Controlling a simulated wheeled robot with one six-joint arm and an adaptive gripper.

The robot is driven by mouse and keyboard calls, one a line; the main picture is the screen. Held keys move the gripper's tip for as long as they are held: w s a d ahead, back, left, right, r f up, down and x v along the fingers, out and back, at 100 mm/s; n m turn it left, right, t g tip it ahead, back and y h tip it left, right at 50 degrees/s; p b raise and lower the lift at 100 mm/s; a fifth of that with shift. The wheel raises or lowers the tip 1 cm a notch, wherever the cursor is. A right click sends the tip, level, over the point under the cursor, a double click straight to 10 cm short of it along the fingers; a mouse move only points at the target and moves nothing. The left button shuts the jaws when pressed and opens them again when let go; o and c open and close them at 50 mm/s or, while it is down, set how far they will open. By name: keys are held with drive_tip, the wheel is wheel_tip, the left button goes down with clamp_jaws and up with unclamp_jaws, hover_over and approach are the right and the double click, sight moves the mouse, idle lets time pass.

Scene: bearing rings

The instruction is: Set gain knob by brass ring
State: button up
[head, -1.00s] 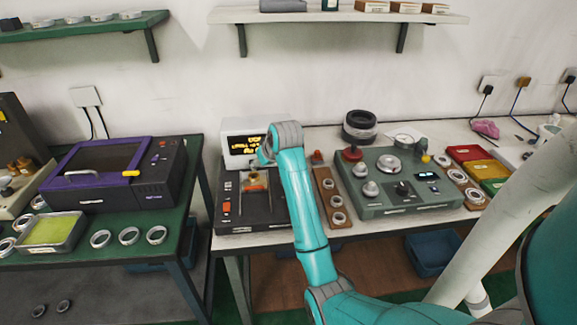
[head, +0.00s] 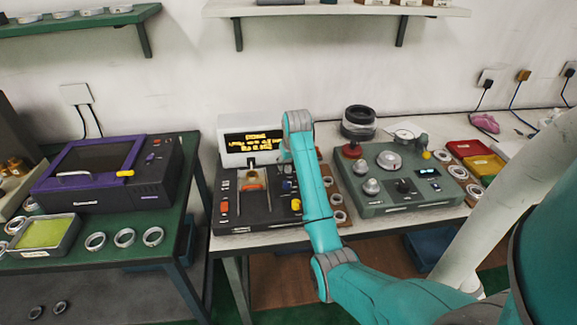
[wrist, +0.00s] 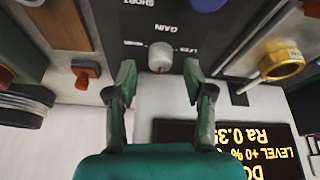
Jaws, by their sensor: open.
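The gain knob (wrist: 160,57) is a small pale knob on the dark tester (head: 232,214), under the word GAIN in the wrist view. My gripper (wrist: 159,70) is open and empty, with its fingertips to the left and right of the knob in the picture. A gap shows on both sides; I cannot tell whether the tips are level with it. The brass ring (wrist: 282,62) is at the right of the wrist view, at the tester's fixture. The display (wrist: 228,140) appears upside down, showing LEVEL +0 % and Ra 0.35. In the head view my arm hides the knob.
A blue button (wrist: 208,3) is beyond the knob. A wooden strip with rings (head: 337,197) and a green-grey console (head: 412,194) with knobs stand right of the tester. A red-topped part (wrist: 85,72) is left of my gripper in the wrist view.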

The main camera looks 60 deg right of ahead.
drive_tip(key=shift+x, duration=0.9)
clamp_jaws()
drive_tip(key=shift+m, duration=0.3)
drive_tip(key=m+g, duration=0.1)
drive_tip(key=m, duration=0.1)
drive_tip(key=m+h, duration=0.1)
drive_tip(key=m, duration=0.1)
drive_tip(key=shift+w+a+m+g, duration=0.1)
drive_tip(key=shift+w+m+g, duration=0.05)
drive_tip(key=shift+m+g, duration=0.25)
drive_tip(key=m+g, duration=0.1)
drive_tip(key=m, duration=0.2)
drive_tip(key=m+g, duration=0.1)
drive_tip(key=m, duration=0.2)
drive_tip(key=shift+w+g, duration=0.1)
drive_tip(key=shift+g, duration=0.2)
drive_tip(key=shift+m, duration=0.3)
